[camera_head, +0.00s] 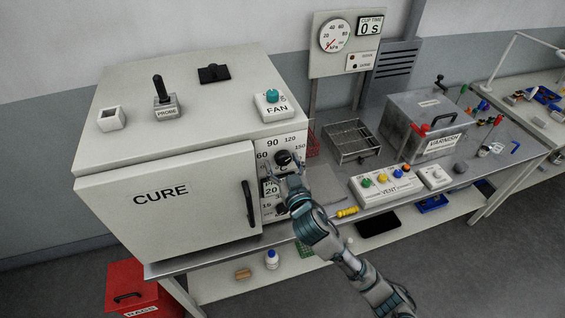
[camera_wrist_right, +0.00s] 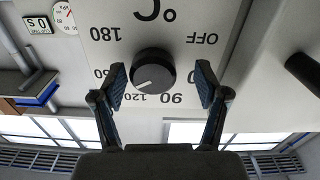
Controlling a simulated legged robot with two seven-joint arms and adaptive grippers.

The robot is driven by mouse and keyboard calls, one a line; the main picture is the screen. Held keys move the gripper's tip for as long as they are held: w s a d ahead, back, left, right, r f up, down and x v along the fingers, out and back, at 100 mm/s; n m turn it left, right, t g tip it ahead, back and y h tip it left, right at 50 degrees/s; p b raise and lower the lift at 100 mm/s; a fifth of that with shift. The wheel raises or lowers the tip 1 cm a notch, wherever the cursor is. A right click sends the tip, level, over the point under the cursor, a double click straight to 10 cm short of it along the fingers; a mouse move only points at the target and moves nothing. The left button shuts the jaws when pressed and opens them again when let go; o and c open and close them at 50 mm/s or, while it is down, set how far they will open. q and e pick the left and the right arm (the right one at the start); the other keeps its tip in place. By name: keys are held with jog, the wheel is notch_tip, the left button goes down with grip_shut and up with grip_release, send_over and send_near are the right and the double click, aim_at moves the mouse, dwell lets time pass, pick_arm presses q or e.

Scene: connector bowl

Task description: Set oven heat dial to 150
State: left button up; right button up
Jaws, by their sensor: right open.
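The heat dial (camera_head: 283,158) is a round black knob on the oven's front panel, right of the CURE door. In the right wrist view, which is upside down, the dial (camera_wrist_right: 153,66) sits among printed heat numbers. Its white pointer line slants to the lower left of the picture, toward the side between 120 and 150. The 150 mark is partly covered by a finger. My right gripper (camera_wrist_right: 160,80) is open, with one finger on each side of the dial and visible gaps. In the head view, my right gripper (camera_head: 283,173) is just below the dial. My left gripper is out of view.
The oven door (camera_head: 170,200) is shut, with a black handle (camera_head: 249,204) left of my gripper. A second dial (camera_head: 281,209) is below, partly hidden by my arm.

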jog(key=shift+w+d, duration=0.1)
jog(key=shift+d, duration=0.45)
jog(key=shift+c, duration=1.2)
jog(key=c, duration=0.9)
jog(key=shift+a+r+m, duration=0.1)
jog(key=shift+a+m, duration=0.15)
jog(key=shift+m, duration=0.25)
jog(key=shift+d+m+p, duration=0.1)
jog(key=shift+m+p, duration=0.3)
jog(key=shift+m, duration=0.7)
jog(key=o, duration=0.9)
jog(key=shift+o, duration=1.2)
jog(key=shift+w, duration=0.1)
